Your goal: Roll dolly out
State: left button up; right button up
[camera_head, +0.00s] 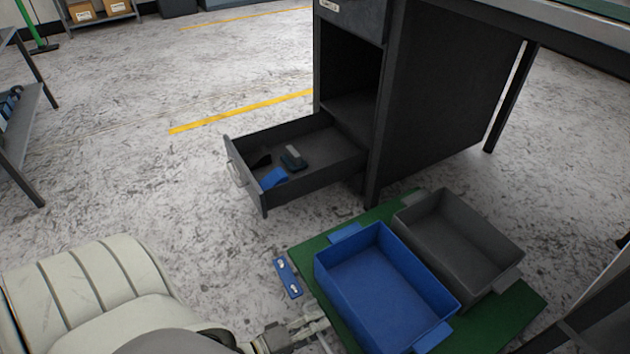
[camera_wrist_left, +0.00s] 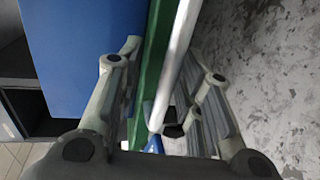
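The dolly is a low green platform (camera_head: 335,300) on the floor at the lower right of the head view. It carries a blue bin (camera_head: 375,280) and a grey bin (camera_head: 465,245), both empty. My left gripper (camera_head: 318,322) is at the platform's near left edge. In the left wrist view, the fingers of my left gripper (camera_wrist_left: 160,75) stand apart on either side of the green edge (camera_wrist_left: 152,60) and a pale strip along it. I cannot tell whether they touch it. The platform's underside is hidden. My right gripper is not in view.
A dark desk pedestal (camera_head: 435,90) stands behind the dolly. Its lower drawer (camera_head: 300,165) is pulled out with small items inside. A blue slotted piece (camera_head: 288,277) is beside the platform's left edge. Open floor (camera_head: 110,190) lies to the left, with a shelf at the far left.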

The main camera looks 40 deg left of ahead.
pick_arm(q)
jog(key=o, duration=0.9)
jog(key=r, duration=0.8)
jog(key=shift+w+a+r, duration=0.15)
jog(key=shift+w+r, duration=0.05)
jog(key=shift+r, duration=0.15)
jog(key=shift+s+r, duration=0.15)
jog(key=shift+r, duration=0.35)
jog(key=c, duration=0.9)
jog(key=shift+s+f, duration=0.1)
jog(key=shift+f, duration=0.1)
